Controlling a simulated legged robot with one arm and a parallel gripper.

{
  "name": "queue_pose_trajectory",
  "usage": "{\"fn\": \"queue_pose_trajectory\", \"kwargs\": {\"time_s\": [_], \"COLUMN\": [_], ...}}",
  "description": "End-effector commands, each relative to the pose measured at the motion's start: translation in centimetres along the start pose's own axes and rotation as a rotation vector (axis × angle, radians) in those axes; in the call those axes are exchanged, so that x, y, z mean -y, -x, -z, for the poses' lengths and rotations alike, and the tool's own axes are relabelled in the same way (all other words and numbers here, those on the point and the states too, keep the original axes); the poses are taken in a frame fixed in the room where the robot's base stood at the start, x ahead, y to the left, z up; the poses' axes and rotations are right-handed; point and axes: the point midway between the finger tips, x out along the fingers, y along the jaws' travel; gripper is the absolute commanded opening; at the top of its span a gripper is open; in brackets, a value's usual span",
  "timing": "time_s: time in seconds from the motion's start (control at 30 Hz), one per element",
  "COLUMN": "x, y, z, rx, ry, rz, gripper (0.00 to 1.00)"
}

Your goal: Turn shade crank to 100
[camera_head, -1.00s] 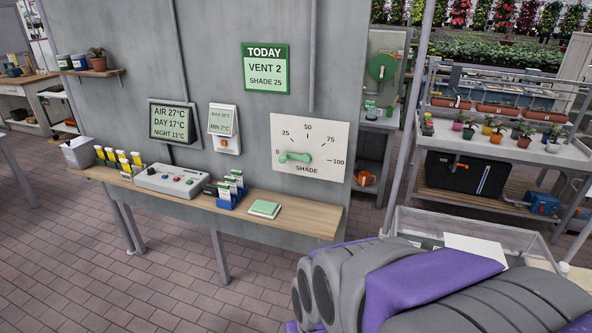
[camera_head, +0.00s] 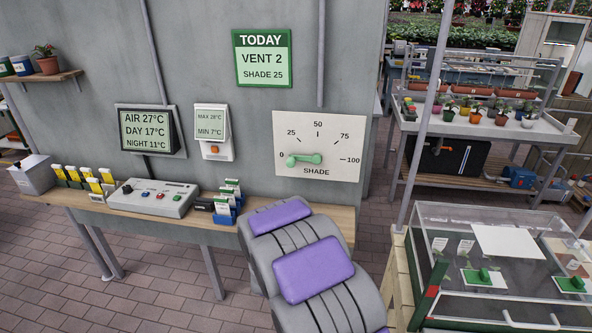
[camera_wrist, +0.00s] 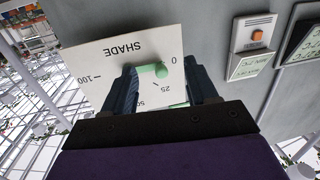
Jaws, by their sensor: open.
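The white shade dial panel (camera_head: 335,140) is on the grey wall, marked 0, 25, 50, 75 and 100. Its green crank (camera_head: 303,160) lies nearly level, its handle end at left by the 0 mark. In the wrist view the panel (camera_wrist: 100,62) appears upside down, with the crank (camera_wrist: 150,71) in front of my gripper (camera_wrist: 160,66). My gripper is open, its dark fingers appearing either side of the crank's handle end. I cannot tell whether they touch it. In the head view my arm hides the gripper.
A wooden shelf (camera_head: 345,222) below the dial holds a grey control box (camera_head: 152,198) and seed packets. A green sign (camera_head: 263,58) reads VENT 2, SHADE 25. A clear-lidded case (camera_head: 450,235) stands at right. Brick floor lies in front.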

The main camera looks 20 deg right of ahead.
Motion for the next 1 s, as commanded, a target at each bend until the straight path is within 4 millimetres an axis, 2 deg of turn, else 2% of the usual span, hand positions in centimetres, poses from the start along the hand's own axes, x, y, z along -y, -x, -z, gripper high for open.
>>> {"fn": "queue_pose_trajectory", "kwargs": {"time_s": [0.03, 0.23, 0.4, 0.57, 0.77, 1.0], "x": [0.0, -1.0, -2.1, -2.8, -2.3, -2.1], "y": [-0.3, -0.2, -0.1, -0.8, -3.1, -6.8], "z": [-0.8, -0.4, -0.3, 0.1, 1.4, 3.3], "rx": [-0.062, -0.305, -0.406, -0.435, -0.439, -0.440], "ry": [0.025, 0.099, 0.128, 0.131, 0.136, 0.140], "rz": [-0.014, -0.068, -0.085, -0.092, -0.091, -0.090], "gripper": [0.58, 0.58, 0.58, 0.58, 0.58, 0.58]}}
